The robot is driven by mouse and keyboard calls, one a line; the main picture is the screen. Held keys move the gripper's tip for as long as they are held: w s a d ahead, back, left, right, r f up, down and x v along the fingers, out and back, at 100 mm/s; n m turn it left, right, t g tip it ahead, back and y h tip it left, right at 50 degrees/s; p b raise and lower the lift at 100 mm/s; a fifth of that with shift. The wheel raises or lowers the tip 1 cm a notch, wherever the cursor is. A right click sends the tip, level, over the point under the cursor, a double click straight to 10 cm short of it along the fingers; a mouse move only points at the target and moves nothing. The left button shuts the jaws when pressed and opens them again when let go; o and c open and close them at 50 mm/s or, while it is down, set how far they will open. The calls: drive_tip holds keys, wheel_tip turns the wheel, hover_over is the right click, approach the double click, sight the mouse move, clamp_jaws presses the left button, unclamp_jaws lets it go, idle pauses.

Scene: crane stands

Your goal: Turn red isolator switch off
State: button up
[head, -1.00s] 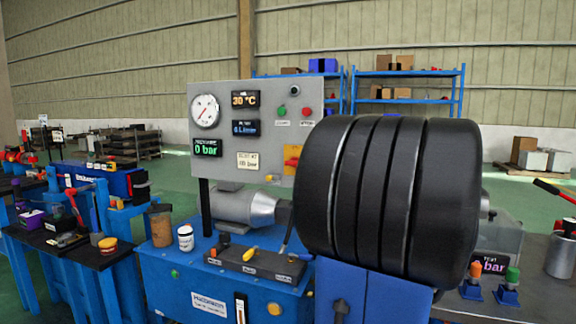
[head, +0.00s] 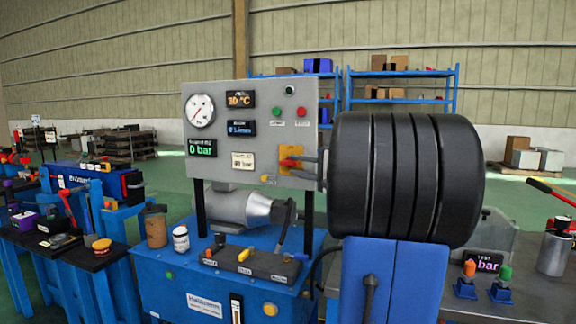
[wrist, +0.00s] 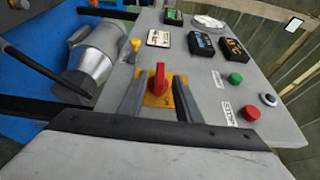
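The red isolator switch (head: 290,163) is a red handle on a yellow plate, low on the right side of the grey control panel (head: 222,164). In the wrist view the red handle (wrist: 160,80) stands up and down in the picture on its yellow plate (wrist: 171,101). My gripper (wrist: 158,98) is open, with one finger on each side of the handle and gaps visible between. In the head view my gripper (head: 303,165) reaches the panel from the right. I cannot tell whether a finger touches the handle.
The panel also carries a round gauge (head: 200,110), displays, a green button (head: 278,112) and a red button (head: 302,112). Below it are a motor (head: 232,206) and a black valve block (head: 250,264) on a blue bench. My dark arm fills the area right of the panel.

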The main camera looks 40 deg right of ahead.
sight(293, 164)
drive_tip(key=shift+w+a, duration=0.15)
drive_tip(key=shift+w, duration=1)
drive_tip(key=shift+w+a, duration=0.15)
drive_tip(key=shift+w, duration=0.95)
drive_tip(key=shift+c, duration=0.3)
clamp_jaws()
